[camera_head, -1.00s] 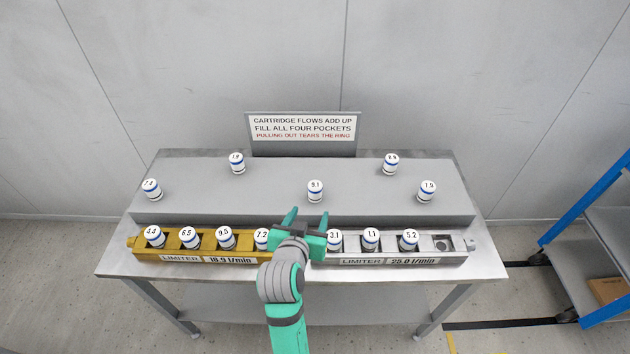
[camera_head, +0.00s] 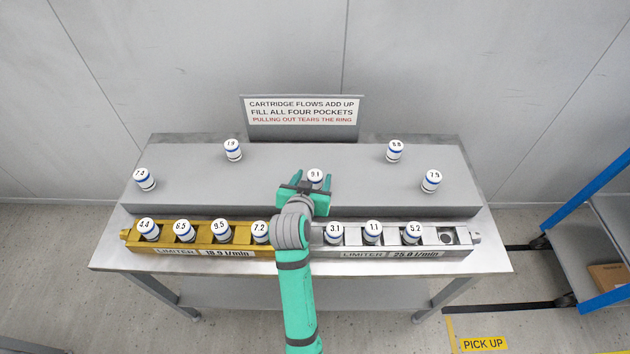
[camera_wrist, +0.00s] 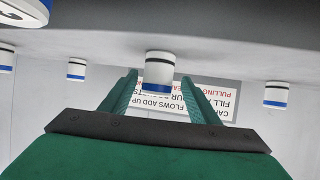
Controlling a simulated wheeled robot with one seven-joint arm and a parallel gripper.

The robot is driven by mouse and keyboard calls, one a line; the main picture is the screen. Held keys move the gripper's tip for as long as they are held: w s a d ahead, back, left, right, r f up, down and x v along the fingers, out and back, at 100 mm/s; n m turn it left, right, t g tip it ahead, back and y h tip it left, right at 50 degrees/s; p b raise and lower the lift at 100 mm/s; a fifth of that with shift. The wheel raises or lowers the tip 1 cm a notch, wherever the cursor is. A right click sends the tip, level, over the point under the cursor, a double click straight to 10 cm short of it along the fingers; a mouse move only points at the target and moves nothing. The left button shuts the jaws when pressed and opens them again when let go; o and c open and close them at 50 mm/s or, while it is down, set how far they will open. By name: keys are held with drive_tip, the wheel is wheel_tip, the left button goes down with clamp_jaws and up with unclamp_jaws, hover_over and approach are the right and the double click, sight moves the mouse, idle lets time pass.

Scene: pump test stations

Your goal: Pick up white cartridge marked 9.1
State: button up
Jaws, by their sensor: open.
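The white cartridge marked 9.1 (camera_head: 315,175) stands upright on the grey raised shelf (camera_head: 250,190), with a blue band round it. My gripper (camera_head: 311,181) is open, reaching over the shelf with its fingers pointing toward this cartridge. In the wrist view, which is upside down, the cartridge (camera_wrist: 159,68) appears between the two green fingertips (camera_wrist: 160,80), slightly beyond them or level with them; I cannot tell which. I see no contact. My gripper hides the cartridge's lower part in the head view.
Cartridges 7.9 (camera_head: 233,150), 8.8 (camera_head: 394,151) and 7.5 (camera_head: 431,181) stand well apart on the shelf. In front are a gold limiter block (camera_head: 205,252) and a silver one (camera_head: 390,253), holding several cartridges. A sign (camera_head: 302,118) stands behind the shelf.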

sight(317, 172)
drive_tip(key=shift+d+x, duration=0.15)
drive_tip(key=shift+x, duration=1)
drive_tip(key=shift+d+x, duration=0.1)
drive_tip(key=shift+x, duration=1.1)
drive_tip(key=shift+r, duration=0.1)
drive_tip(key=c, duration=1.2)
drive_tip(key=shift+c, duration=0.2)
drive_tip(key=shift+r, duration=0.1)
